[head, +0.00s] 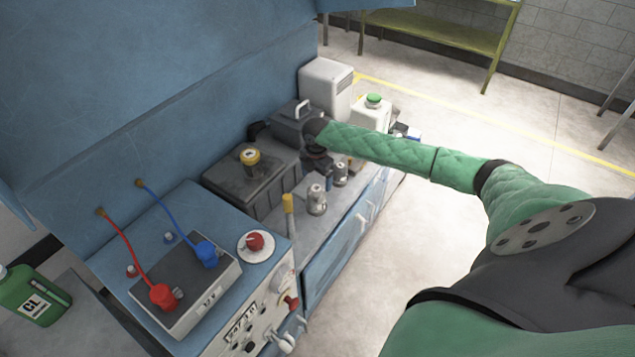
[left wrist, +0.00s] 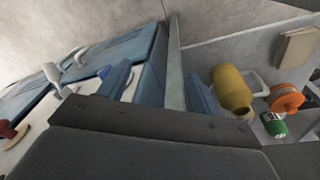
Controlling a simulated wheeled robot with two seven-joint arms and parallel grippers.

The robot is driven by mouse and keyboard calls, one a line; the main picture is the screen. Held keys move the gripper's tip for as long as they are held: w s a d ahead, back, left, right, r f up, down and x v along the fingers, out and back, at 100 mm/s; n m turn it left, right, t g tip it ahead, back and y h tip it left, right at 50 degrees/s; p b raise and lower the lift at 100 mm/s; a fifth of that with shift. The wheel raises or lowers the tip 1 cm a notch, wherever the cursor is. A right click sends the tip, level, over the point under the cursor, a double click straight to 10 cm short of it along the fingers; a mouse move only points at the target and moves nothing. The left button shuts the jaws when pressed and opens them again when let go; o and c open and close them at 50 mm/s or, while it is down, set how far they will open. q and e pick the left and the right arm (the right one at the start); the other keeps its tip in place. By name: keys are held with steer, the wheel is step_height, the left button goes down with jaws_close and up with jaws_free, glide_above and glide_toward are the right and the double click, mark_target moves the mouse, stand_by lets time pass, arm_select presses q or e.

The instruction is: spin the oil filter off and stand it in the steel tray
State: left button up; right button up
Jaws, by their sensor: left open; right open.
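I cannot pick out the oil filter or the steel tray for certain in either view. In the head view my right arm reaches across to the bench, and my right gripper (head: 322,166) is low over the bench top behind two small metal cylinders, the nearer one (head: 317,200) and the farther one (head: 341,173). What lies right under this gripper is hidden by the arm and wrist. My left gripper (left wrist: 160,92) shows only in the left wrist view, with its two blue fingers wide apart and nothing between them.
A dark engine-like box with a yellow cap (head: 250,157) stands behind the metal cylinders. A battery box (head: 185,290) with red and blue leads is at near left. The left wrist view shows a yellow bottle (left wrist: 232,90), an orange item (left wrist: 286,98) and a green can (left wrist: 273,124).

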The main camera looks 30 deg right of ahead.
mark_target(316, 189)
steer(key=shift+n, duration=0.9)
steer(key=f+b, duration=0.2)
steer(key=b, duration=0.3)
steer(key=f+b, duration=0.2)
steer(key=b, duration=0.3)
steer(key=shift+w+a+f+b, duration=0.1)
steer(key=shift+w+f+b, duration=0.1)
steer(key=shift+b, duration=0.1)
steer(key=shift+r, duration=0.15)
arm_select(q)
step_height(316, 189, down, 25)
steer(key=s+a+p, duration=0.2)
steer(key=shift+s, duration=0.3)
arm_select(e)
steer(key=shift+f, duration=3.85)
steer(key=c, duration=1.2)
steer(key=shift+s+n, duration=0.1)
steer(key=shift+n, duration=1.1)
steer(key=shift+c, duration=0.2)
arm_select(q)
steer(key=shift+r, duration=0.1)
arm_select(e)
steer(key=n, duration=0.3)
steer(key=shift+s, duration=0.1)
